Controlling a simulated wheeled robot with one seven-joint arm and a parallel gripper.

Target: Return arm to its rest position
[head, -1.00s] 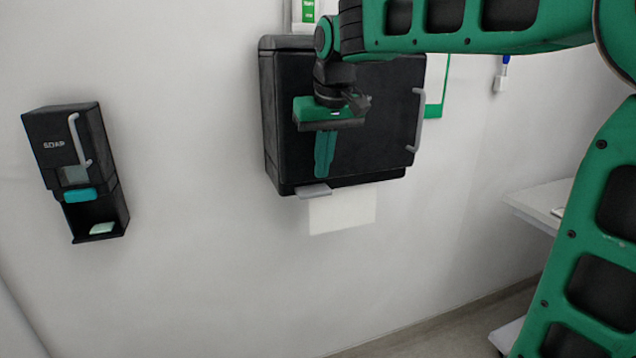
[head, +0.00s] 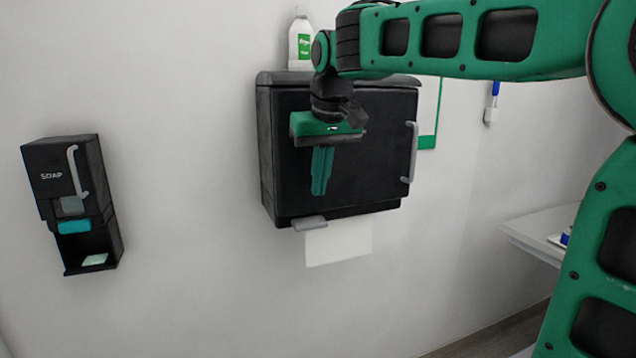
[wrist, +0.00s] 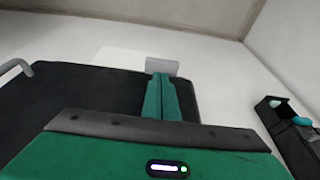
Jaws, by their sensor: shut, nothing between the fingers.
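My gripper (head: 321,171) hangs from my green arm in the head view, fingers pointing down. It appears in front of the black paper towel dispenser (head: 381,150). The two teal fingers are shut together with nothing between them. In the wrist view my gripper (wrist: 161,96) is also shut, its fingers overlapping the dark dispenser (wrist: 75,95). The gap between the fingers and the dispenser is hard to judge. My arm comes in from the upper right, with its upper link roughly level.
A black soap dispenser (head: 55,180) is on the wall at left. A white paper sheet (head: 340,243) hangs below the towel dispenser. A white bottle (head: 300,42) stands on top. A white table (head: 540,232) is at right. The wall between the dispensers is clear.

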